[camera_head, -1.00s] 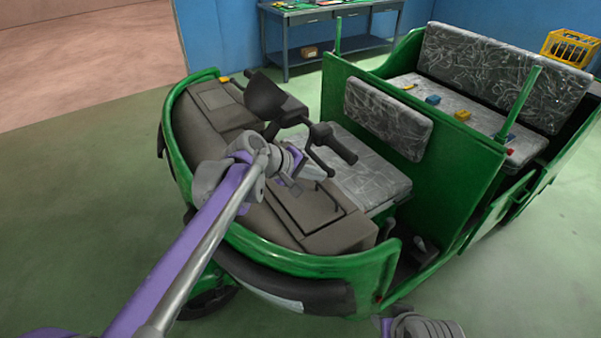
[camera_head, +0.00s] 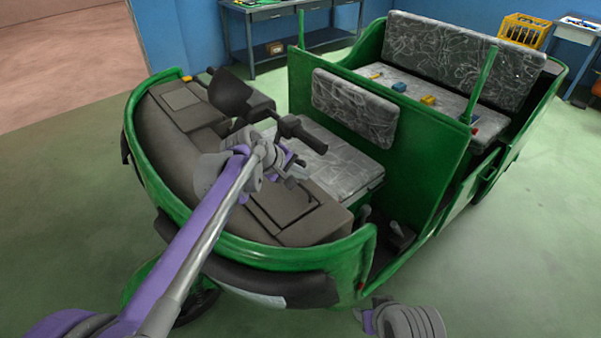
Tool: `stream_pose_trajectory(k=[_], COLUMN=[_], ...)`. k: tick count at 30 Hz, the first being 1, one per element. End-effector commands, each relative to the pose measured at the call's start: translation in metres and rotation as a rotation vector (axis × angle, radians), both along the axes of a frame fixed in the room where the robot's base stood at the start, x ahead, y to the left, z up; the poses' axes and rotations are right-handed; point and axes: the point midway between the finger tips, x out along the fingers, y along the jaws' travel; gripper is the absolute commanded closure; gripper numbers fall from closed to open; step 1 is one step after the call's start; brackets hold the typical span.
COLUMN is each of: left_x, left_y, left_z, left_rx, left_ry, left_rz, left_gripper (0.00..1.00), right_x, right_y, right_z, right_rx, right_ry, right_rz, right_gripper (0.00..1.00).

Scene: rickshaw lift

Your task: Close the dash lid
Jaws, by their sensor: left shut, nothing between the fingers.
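The green rickshaw's grey-brown dash (camera_head: 172,140) curves across its front. On the dash's near right part, the dash lid (camera_head: 284,204) shows as a dark panel lying about flat, with dark seams around it. Whether it is fully flush I cannot tell. My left gripper (camera_head: 296,176) is shut and empty, over the dash at the lid's far side, beside the handlebar; my wrist and arm hide part of the dash. I cannot tell whether it touches the lid. My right gripper (camera_head: 364,313) is low at the bottom, outside the rickshaw's front corner; its jaws are unclear.
The black handlebar (camera_head: 290,128) rises just behind my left gripper. The front seat (camera_head: 335,160) and green partition (camera_head: 425,150) stand beyond. Coloured blocks lie on the rear seat (camera_head: 440,88). A workbench (camera_head: 290,35) and yellow crate (camera_head: 525,30) stand at the back. The floor at left is clear.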

Motion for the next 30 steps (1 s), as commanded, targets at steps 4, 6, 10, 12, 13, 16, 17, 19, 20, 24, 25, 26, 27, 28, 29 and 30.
stream_pose_trajectory(k=[4,6,10,12,13,16,17,19,20,24,25,26,27,28,29,30], left_x=[0.000,0.000,0.000,0.001,0.001,0.004,0.005,0.008,0.009,0.010,0.011,0.011,0.012,0.013,0.013,0.014], left_y=[0.000,0.000,0.000,0.000,0.000,0.001,0.001,0.002,0.002,-0.004,-0.005,-0.006,-0.008,-0.009,-0.010,-0.011], left_z=[0.000,0.000,0.000,0.003,0.005,0.020,0.026,0.042,0.050,0.076,0.082,0.089,0.097,0.102,0.108,0.114], left_rx=[0.000,0.000,0.000,-0.001,0.000,0.000,0.000,0.000,0.000,0.000,0.000,0.000,0.000,0.000,0.000,0.000], left_ry=[0.000,0.000,0.000,-0.001,-0.001,-0.004,-0.005,-0.007,-0.008,-0.002,-0.002,-0.001,-0.001,-0.001,-0.001,-0.001], left_rz=[0.000,0.000,0.000,0.000,0.001,0.001,0.001,0.001,0.002,0.000,0.000,0.001,0.001,0.001,0.001,0.001], left_gripper=[1.00,1.00,1.00,1.00,1.00,1.00,1.00,1.00,1.00,1.00,1.00,1.00,1.00,1.00,1.00,1.00], right_x=[0.000,0.000,0.000,0.001,0.002,0.006,0.008,0.014,0.016,0.015,0.015,0.015,0.015,0.016,0.016,0.016], right_y=[0.000,0.000,0.000,0.000,0.000,0.000,0.000,0.000,0.000,0.000,0.000,0.000,0.000,0.000,0.000,0.000], right_z=[0.000,0.000,0.000,0.002,0.004,0.015,0.019,0.031,0.037,0.033,0.033,0.034,0.034,0.035,0.035,0.036], right_rx=[0.000,0.000,0.000,0.000,0.000,0.000,0.000,0.000,0.000,0.000,0.000,0.000,0.000,0.000,0.000,0.000], right_ry=[0.000,0.000,0.000,-0.002,-0.003,-0.011,-0.015,-0.026,-0.031,-0.028,-0.028,-0.029,-0.029,-0.030,-0.030,-0.031], right_rz=[0.000,0.000,0.000,0.000,0.000,0.000,0.000,0.000,0.000,0.000,0.000,0.000,0.000,0.000,0.000,0.000], right_gripper=[0.50,0.50,0.50,0.50,0.50,0.50,0.50,0.50,0.50,0.50,0.50,0.50,0.50,0.50,0.50,0.50])
